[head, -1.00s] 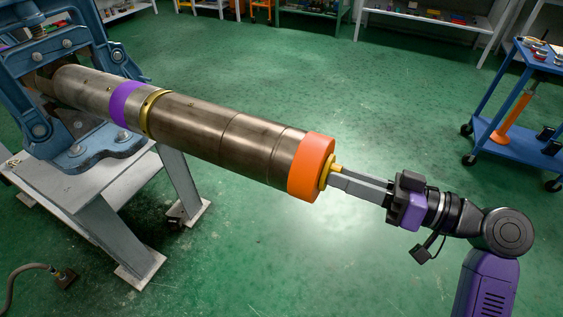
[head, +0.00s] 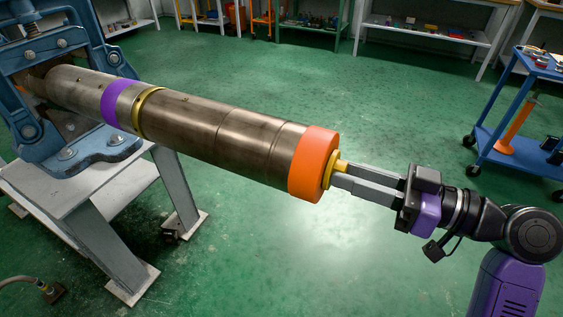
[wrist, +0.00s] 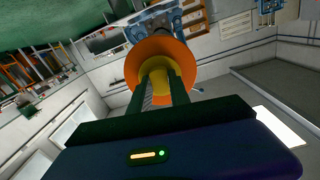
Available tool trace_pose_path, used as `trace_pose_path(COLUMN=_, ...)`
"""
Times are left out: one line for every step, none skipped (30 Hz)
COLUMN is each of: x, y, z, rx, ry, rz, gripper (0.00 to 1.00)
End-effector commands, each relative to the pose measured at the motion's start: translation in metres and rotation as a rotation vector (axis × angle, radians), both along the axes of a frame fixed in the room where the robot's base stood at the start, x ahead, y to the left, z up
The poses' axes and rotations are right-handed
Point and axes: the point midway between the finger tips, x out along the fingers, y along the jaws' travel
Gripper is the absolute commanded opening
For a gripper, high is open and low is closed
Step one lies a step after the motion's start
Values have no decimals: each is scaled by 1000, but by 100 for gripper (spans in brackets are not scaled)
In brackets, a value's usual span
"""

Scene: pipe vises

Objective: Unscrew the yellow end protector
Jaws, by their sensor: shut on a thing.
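The yellow end protector (head: 330,173) sits at the near right end of a long brown metal pipe (head: 216,134), inside an orange ring (head: 312,165). Only its narrow rim and a stub show in the head view. In the wrist view the yellow protector (wrist: 158,72) shows round, within the orange ring (wrist: 135,66). My gripper (head: 343,174) comes from the right, roughly in line with the pipe, and its two long grey fingers are shut on the protector's yellow stub. The fingers hide part of it. Its thread is not visible.
A blue vise (head: 78,95) on a grey stand (head: 62,190) holds the pipe's far end. Purple (head: 119,103) and yellow (head: 146,112) bands circle the pipe. A blue cart (head: 515,150) stands at right. The green floor around my gripper is clear.

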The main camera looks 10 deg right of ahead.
Motion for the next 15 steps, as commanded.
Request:
trace_pose_path(x=1, y=-2, z=-5, rx=-16, ry=-20, rz=-6, gripper=0)
trace_pose_path(x=1, y=-2, z=-5, rx=-25, ry=-32, rz=-6, gripper=0)
trace_pose_path(x=1, y=-2, z=-5, rx=-37, ry=-50, rz=-5, gripper=0)
trace_pose_path(x=1, y=-2, z=-5, rx=-46, ry=-62, rz=-5, gripper=0)
trace_pose_path(x=1, y=-2, z=-5, rx=-56, ry=-75, rz=-5, gripper=0)
trace_pose_path(x=1, y=-2, z=-5, rx=-68, ry=-92, rz=-5, gripper=0)
trace_pose_path(x=1, y=-2, z=-5, rx=-77, ry=-104, rz=-5, gripper=0)
trace_pose_path(x=1, y=-2, z=-5, rx=-85, ry=-116, rz=-5, gripper=0)
trace_pose_path(x=1, y=-2, z=-5, rx=-98, ry=-133, rz=-5, gripper=0)
trace_pose_path(x=1, y=-2, z=-5, rx=-107, ry=-146, rz=-5, gripper=0)
trace_pose_path(x=1, y=-2, z=-5, rx=-116, ry=-159, rz=-5, gripper=0)
trace_pose_path(x=1, y=-2, z=-5, rx=-128, ry=-175, rz=-5, gripper=0)
trace_pose_path(x=1, y=-2, z=-5, rx=-137, ry=-189, rz=-5, gripper=0)
trace_pose_path(x=1, y=-2, z=-5, rx=-147, ry=-202, rz=-6, gripper=0)
trace_pose_path(x=1, y=-2, z=-5, rx=-158, ry=-219, rz=-6, gripper=0)
